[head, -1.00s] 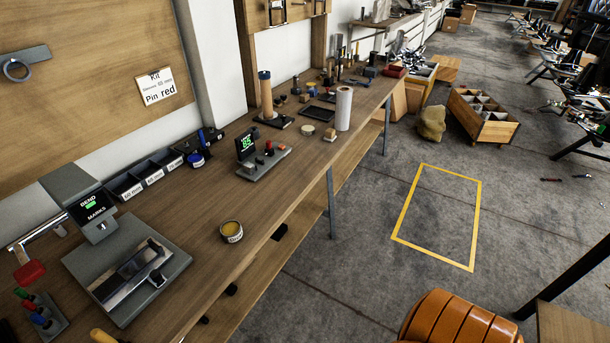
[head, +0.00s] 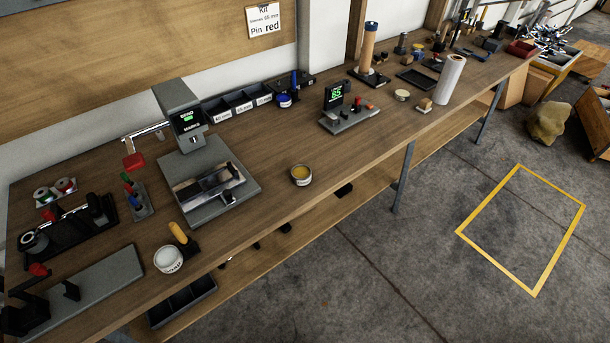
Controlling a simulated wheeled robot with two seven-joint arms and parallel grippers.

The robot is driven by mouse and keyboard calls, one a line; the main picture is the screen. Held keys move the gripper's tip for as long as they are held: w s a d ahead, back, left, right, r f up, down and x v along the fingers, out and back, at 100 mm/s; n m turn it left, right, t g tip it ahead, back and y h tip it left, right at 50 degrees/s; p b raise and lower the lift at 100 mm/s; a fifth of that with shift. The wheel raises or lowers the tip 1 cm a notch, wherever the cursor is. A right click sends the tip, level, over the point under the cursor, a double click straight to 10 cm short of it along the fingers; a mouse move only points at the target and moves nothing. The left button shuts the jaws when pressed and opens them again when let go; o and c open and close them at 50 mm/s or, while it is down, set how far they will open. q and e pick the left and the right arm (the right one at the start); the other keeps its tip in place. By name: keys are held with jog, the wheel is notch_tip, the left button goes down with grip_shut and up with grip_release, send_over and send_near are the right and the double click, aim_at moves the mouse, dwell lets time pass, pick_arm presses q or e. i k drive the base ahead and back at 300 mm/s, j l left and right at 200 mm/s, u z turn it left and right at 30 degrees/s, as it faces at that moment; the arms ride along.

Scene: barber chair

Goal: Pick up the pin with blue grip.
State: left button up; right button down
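The pin with the blue grip (head: 134,202) stands in a small grey pin block (head: 146,211) on the left part of the workbench. It is the nearest of the pins there. A pin with a red grip (head: 129,188) and a pin with a green grip (head: 125,177) stand behind it in the same block. The shafts are mostly hidden. Neither of my grippers is in view.
A bending machine (head: 217,212) with a red-ended lever (head: 134,161) stands right beside the block. The wall sign (head: 264,20) reads "Pin red".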

aim_at(135, 202)
jog(key=u, duration=1.4)
